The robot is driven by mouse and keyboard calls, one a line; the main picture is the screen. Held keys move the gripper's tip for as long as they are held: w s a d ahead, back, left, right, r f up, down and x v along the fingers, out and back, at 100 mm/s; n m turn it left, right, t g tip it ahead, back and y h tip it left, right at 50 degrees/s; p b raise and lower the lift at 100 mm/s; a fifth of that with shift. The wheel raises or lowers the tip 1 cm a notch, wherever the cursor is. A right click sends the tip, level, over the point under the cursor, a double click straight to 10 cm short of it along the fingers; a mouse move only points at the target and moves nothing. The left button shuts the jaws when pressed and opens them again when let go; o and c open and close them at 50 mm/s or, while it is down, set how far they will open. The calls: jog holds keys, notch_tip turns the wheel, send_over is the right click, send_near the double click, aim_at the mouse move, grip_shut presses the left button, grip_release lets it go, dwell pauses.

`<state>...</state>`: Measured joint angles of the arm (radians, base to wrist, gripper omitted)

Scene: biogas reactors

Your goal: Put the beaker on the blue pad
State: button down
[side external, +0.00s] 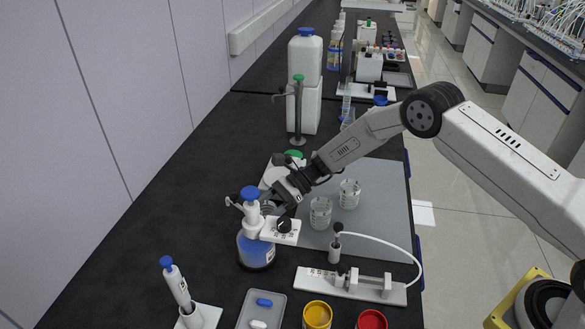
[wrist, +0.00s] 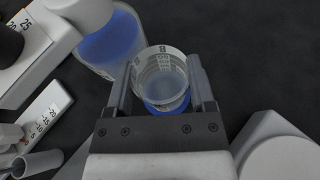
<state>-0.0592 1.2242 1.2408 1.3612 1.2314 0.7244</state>
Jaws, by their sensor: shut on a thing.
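My gripper (wrist: 162,78) is shut on a clear beaker (wrist: 160,66), with one finger on each side of it in the wrist view. A round blue surface (wrist: 172,104) shows under and just beyond the beaker's near edge; it looks like the blue pad. I cannot tell whether the beaker touches it. In the side view my gripper (side external: 272,203) is low over the black bench, behind a blue-capped dispenser bottle (side external: 256,252). The bottle largely hides the held beaker and the bench under it, and I cannot make out the blue pad there.
Two other glass beakers (side external: 320,213) (side external: 349,193) stand on a grey mat (side external: 383,222) to the right. The dispenser bottle's blue base (wrist: 108,45) is close beside the left finger. A green-capped white container (side external: 270,172) stands just behind my gripper. A syringe-like device (side external: 350,285) lies in front.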

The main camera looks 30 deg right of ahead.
jog(key=shift+f, duration=0.1)
jog(key=shift+c, duration=1)
grip_release()
jog(key=shift+v, duration=0.75)
jog(key=v, duration=1)
jog(key=shift+d+r, duration=0.2)
jog(key=shift+d, duration=0.05)
